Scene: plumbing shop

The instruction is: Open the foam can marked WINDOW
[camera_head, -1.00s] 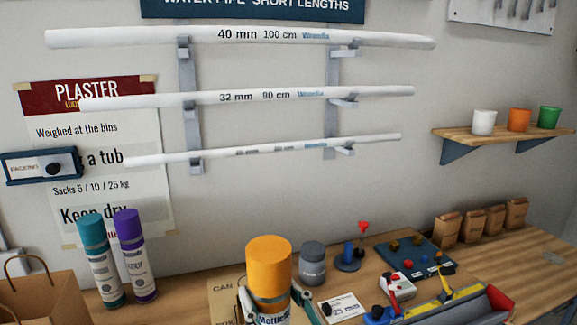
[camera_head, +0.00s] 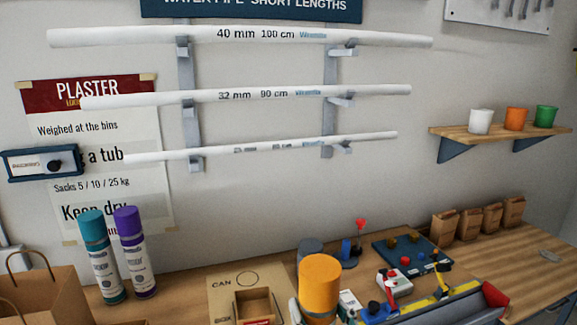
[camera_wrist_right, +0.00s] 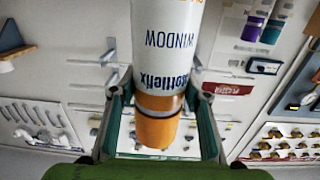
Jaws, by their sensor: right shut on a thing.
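The foam can marked WINDOW (camera_wrist_right: 168,45) is white with blue lettering, and its orange cap (camera_head: 320,285) is on. In the wrist view its lettering is upside down and the cap (camera_wrist_right: 157,120) points toward the bottom. My right gripper (camera_wrist_right: 158,95) is shut on the can, with a finger on each side near where the cap meets the white body. My left gripper is not in view.
A small open cardboard box (camera_head: 242,311) stands on a card marked CAN and BOX (camera_head: 222,292). Teal (camera_head: 100,262) and purple (camera_head: 134,255) cans stand at left.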

